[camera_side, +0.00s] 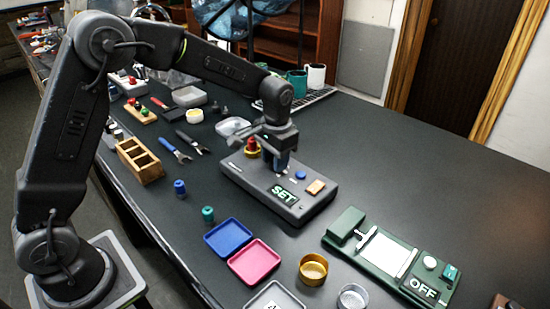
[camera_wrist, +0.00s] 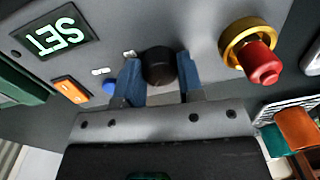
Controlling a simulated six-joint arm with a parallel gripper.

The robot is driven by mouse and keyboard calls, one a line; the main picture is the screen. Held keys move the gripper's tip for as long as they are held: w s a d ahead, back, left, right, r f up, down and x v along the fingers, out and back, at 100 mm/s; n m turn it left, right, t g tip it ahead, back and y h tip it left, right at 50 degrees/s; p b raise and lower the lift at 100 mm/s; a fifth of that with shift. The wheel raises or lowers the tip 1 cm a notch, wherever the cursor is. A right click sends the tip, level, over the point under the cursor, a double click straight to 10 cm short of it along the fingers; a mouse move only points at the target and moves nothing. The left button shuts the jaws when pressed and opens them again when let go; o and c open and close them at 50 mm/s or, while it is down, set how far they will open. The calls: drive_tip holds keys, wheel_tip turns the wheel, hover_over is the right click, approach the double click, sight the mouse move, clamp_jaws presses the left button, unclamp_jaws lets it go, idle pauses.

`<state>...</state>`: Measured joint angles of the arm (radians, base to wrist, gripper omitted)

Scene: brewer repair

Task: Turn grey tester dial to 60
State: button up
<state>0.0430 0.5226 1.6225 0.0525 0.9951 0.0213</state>
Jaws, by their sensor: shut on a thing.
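The grey tester (camera_side: 245,183) lies on the dark bench, with a lit display (camera_side: 284,195) reading SET. The display also shows in the wrist view (camera_wrist: 55,37), upside down. The tester's dial (camera_wrist: 159,62) is a dark round knob, seen between the blue fingers in the wrist view. My gripper (camera_wrist: 160,78) is shut on the dial, one finger on each side. In the side view my gripper (camera_side: 277,165) points down at the tester and hides the dial. I see no number on the display, and any dial mark is hidden.
A red knob with a gold ring (camera_wrist: 264,68) stands close beside my gripper. The tester also bears a blue button (camera_side: 301,175) and an orange switch (camera_side: 316,187). A green device (camera_side: 340,226) with an OFF display and blue and pink trays (camera_side: 254,262) lie nearby.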

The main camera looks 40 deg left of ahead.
idle(0.4)
drive_tip(key=o, duration=0.9)
drive_tip(key=r, duration=1.4)
drive_tip(key=shift+d, duration=0.3)
drive_tip(key=shift+s, duration=0.1)
